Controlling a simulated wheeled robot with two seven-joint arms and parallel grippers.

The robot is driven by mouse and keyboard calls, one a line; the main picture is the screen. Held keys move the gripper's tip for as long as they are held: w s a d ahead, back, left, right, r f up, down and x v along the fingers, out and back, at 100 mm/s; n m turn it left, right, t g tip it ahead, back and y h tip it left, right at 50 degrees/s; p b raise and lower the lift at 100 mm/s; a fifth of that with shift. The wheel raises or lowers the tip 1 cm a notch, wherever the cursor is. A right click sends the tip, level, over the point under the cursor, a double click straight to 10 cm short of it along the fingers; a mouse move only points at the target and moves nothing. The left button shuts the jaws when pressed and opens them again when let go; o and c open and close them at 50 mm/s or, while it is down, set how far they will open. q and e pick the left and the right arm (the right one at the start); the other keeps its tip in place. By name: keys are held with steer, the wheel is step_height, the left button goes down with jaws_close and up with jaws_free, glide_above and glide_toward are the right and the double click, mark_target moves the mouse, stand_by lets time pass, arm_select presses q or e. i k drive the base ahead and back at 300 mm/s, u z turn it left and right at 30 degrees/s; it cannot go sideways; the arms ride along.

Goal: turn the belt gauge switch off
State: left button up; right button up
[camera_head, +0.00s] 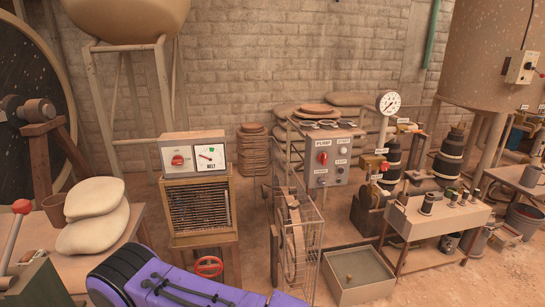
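The belt gauge box (194,153) stands on top of a wooden slatted cabinet, left of the picture's middle. Its white front carries a red rotary switch (177,160) on the left. A dial with a green mark and a red needle (209,156) is on the right, with the word BELT below it. The switch's handle looks roughly level, but it is too small to read its position labels. Neither of my grippers is in view, and nothing touches the switch.
The slatted cabinet (200,205) has a red handwheel (208,266) low in front. A wire-caged wheel (293,235) and a PUMP panel (330,160) stand to the right. A table with stacked sacks (93,213) is at left. An open box (357,275) sits on the floor.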

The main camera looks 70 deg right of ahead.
mark_target(177, 159)
steer(key=z, duration=2)
steer(key=i, duration=1)
